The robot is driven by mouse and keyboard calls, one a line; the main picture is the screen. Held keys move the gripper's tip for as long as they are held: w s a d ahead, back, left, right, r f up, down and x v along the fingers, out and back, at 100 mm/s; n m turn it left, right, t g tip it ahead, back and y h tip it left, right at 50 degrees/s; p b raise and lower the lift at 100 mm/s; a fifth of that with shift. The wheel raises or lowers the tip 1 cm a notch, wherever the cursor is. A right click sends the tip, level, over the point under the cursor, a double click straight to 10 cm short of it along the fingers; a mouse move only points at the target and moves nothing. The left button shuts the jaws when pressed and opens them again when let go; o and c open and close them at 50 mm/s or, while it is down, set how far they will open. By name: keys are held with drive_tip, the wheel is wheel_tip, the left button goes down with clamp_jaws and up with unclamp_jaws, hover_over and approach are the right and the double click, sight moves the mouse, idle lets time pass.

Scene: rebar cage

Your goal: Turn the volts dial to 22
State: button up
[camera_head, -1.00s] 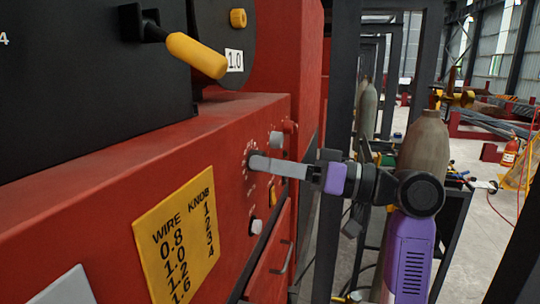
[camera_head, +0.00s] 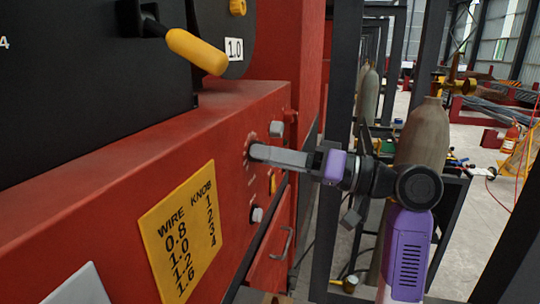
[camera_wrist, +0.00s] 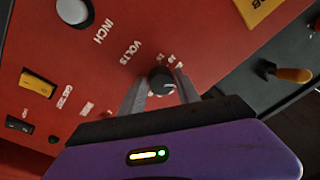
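The volts dial is a small dark round knob (camera_wrist: 162,80) on the red panel, beside the printed word VOLTS in the wrist view. My gripper (camera_wrist: 161,84) has one finger on each side of it, and both fingers appear to touch its sides. In the head view my gripper (camera_head: 256,151) reaches the panel from the right, and its fingertips cover most of the dial. The small white numbers around the dial are too small or too hidden to read, so its setting cannot be told.
A white INCH button (camera_wrist: 72,11) and a yellow switch (camera_wrist: 37,84) sit near the dial. A yellow wire-knob chart (camera_head: 180,232) is on the panel at left. A yellow-handled lever (camera_head: 196,52) sticks out above. A gas cylinder (camera_head: 424,135) stands behind my arm.

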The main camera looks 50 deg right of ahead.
drive_tip(key=shift+o, duration=1.3)
drive_tip(key=shift+s, duration=0.1)
drive_tip(key=b+v, duration=0.2)
drive_tip(key=v, duration=0.5)
drive_tip(key=shift+s+d, duration=0.15)
drive_tip(key=shift+s, duration=0.2)
drive_tip(key=shift+d, duration=0.1)
